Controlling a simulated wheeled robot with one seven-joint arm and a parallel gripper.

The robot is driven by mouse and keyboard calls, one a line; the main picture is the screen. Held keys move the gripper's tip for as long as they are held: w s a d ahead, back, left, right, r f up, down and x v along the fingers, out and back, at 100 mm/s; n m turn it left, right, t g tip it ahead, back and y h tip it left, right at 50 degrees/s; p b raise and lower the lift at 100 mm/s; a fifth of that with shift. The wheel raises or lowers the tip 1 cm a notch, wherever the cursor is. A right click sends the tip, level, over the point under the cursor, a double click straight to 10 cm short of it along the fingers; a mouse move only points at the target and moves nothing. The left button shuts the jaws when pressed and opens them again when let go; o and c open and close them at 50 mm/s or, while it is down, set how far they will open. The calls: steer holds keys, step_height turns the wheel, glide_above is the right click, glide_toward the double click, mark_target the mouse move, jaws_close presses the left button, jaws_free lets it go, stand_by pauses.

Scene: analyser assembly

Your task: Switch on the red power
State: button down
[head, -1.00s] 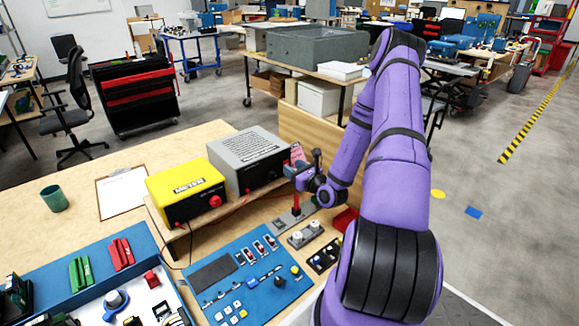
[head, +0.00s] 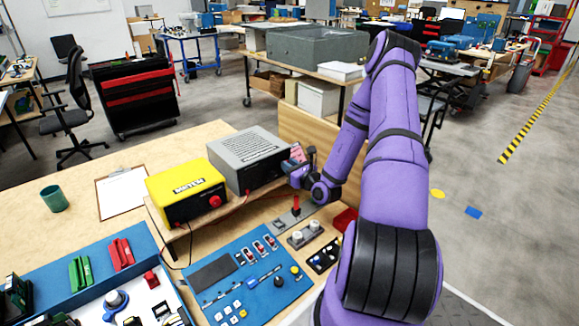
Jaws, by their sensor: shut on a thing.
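A red upright lever (head: 296,204) stands on a small grey base plate (head: 284,222) on the wooden bench, behind the blue panel. My gripper (head: 296,188) is at the top of this lever, pointing down, and is shut on it. The fingertips are small and partly hidden, so the exact grip is hard to see. The lower part of the red lever shows below the gripper.
A grey box (head: 245,150) and a yellow meter box (head: 183,185) with a red knob stand on a shelf left of my gripper. A blue panel (head: 225,278) with switches lies in front. A grey block with two white knobs (head: 305,234) sits close to the lever.

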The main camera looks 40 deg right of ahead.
steer(key=shift+s+f+t, duration=0.1)
steer(key=shift+f+t, duration=0.15)
steer(key=shift+t, duration=1.05)
steer(key=shift+s+f+t, duration=0.1)
steer(key=shift+f+t, duration=0.1)
steer(key=shift+t, duration=1.1)
steer(key=c, duration=1)
jaws_free()
steer(key=r, duration=0.1)
steer(key=s+r, duration=0.1)
steer(key=r, duration=0.1)
steer(key=shift+a+r, duration=0.2)
steer(key=shift+r, duration=0.1)
steer(key=s+a, duration=0.3)
steer(key=s, duration=0.3)
steer(key=s+a+r, duration=0.1)
steer(key=s+a, duration=0.2)
steer(key=s, duration=0.4)
steer(key=shift+s+a+r, duration=0.2)
steer(key=shift+a, duration=0.1)
